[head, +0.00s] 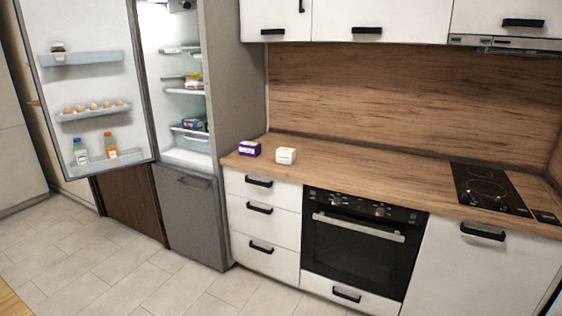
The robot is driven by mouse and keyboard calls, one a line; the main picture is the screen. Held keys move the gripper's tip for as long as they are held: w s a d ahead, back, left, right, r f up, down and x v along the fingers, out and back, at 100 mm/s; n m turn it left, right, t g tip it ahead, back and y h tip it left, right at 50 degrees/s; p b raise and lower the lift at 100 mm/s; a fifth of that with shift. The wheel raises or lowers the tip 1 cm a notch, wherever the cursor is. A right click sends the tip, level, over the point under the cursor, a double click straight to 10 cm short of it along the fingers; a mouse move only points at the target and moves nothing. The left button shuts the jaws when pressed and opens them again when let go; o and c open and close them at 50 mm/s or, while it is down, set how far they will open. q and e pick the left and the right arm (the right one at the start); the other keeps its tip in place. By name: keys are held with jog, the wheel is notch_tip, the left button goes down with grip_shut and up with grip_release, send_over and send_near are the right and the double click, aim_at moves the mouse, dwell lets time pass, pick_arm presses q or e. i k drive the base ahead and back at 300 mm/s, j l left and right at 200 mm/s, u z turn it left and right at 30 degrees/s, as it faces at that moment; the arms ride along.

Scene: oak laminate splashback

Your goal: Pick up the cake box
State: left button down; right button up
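Two small boxes stand on the wooden worktop (380,180), near its left end beside the fridge. One is a dark purple box (249,149) with white on it. The other, just to its right, is a mostly white box (286,156). They stand a small gap apart. Their labels are too small to read, so I cannot tell which one is the cake box. Neither of my grippers is in view.
The fridge (180,100) stands open at left, its door (90,30) swung out with eggs and bottles on its shelves. An oven (358,245) and hob (488,188) are at right. The tiled floor (100,265) in front is clear. A wooden edge (10,302) shows at bottom left.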

aim_at(249, 149)
jog(key=i+j+u, duration=0.1)
jog(key=i, duration=0.35)
jog(key=i+j+u, duration=0.1)
jog(key=i+j, duration=0.2)
jog(key=i+j+u, duration=0.1)
jog(key=i, duration=0.45)
